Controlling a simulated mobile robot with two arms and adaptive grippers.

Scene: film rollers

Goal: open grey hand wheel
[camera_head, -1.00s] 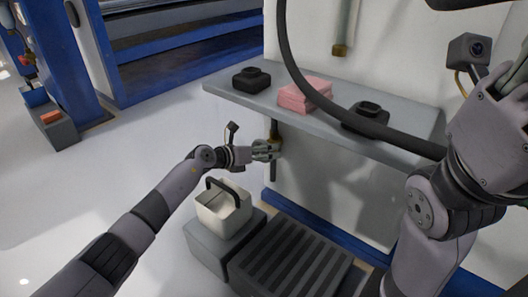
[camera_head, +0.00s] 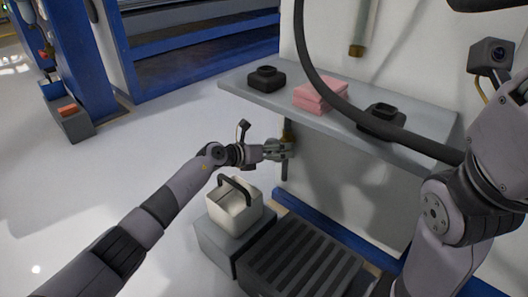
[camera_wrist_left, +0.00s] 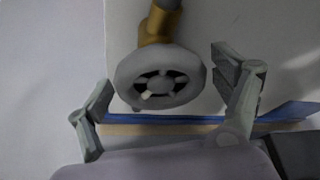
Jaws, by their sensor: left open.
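The grey hand wheel (camera_wrist_left: 160,77) shows in the left wrist view as a round rim with spokes, on a brass valve body (camera_wrist_left: 160,24) under a dark pipe. My left gripper (camera_wrist_left: 168,103) is open, with one finger on each side of the wheel; I cannot tell whether either finger touches it. In the head view my left gripper (camera_head: 279,149) is at the valve below the grey shelf and hides most of the wheel. My right arm is at the right edge of the head view; its fingertips are not clearly visible.
The grey shelf (camera_head: 425,107) above the valve holds pink cloths (camera_head: 319,96) and black objects (camera_head: 266,79). A dark hose (camera_head: 318,80) hangs in front. A white basket (camera_head: 234,206) stands on a grey box below my left forearm, beside a dark ribbed platform (camera_head: 302,262).

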